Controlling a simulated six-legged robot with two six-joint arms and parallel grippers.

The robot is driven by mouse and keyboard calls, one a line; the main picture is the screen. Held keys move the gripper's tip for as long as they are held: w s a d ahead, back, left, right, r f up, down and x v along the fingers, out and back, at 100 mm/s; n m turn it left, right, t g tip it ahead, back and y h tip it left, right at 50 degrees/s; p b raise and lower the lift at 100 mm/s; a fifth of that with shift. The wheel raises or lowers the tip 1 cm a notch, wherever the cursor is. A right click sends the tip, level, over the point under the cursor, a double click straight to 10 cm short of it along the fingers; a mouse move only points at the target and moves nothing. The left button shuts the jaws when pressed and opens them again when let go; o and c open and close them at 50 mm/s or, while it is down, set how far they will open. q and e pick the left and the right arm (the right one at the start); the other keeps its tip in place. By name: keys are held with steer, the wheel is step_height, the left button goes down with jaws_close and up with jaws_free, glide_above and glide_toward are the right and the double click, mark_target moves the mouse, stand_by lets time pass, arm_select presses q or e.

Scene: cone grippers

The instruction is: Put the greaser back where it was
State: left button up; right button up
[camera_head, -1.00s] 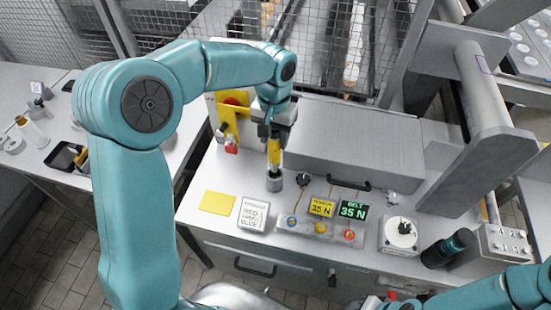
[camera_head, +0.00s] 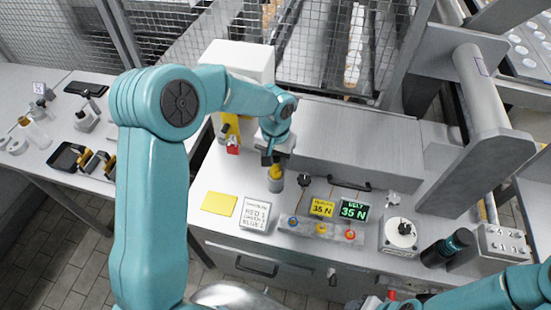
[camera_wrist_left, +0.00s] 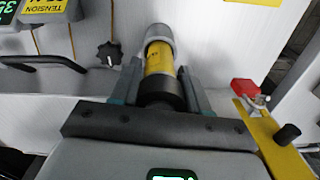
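The greaser (camera_head: 276,174) is a slim cylinder with a yellow body and a grey end. It points down at the bench top, left of the black knob, and cannot be seen clearly at its foot. My left gripper (camera_head: 272,155) is over its upper part, pointing down. In the left wrist view the greaser (camera_wrist_left: 159,58) lies between the two fingers of the left gripper (camera_wrist_left: 160,80), one close on each side. Whether they press on it does not show clearly. My right gripper (camera_head: 388,302) is only partly in view at the bottom edge.
A yellow note (camera_head: 219,203), a white sign (camera_head: 256,214) and a button panel with two displays (camera_head: 320,230) lie in front. A yellow bracket with a red padlock (camera_head: 233,145) stands to the left. A grey box (camera_head: 350,145) stands behind.

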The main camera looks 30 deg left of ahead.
arm_select(q)
steer(key=o, duration=0.3)
steer(key=shift+o, duration=0.2)
steer(key=shift+w+d, duration=0.1)
steer(key=shift+d, duration=0.05)
steer(key=shift+r+p, duration=0.25)
steer(key=shift+p, duration=0.05)
step_height(320, 180, up, 12)
steer(key=shift+f+b, duration=0.1)
steer(key=shift+b, duration=0.5)
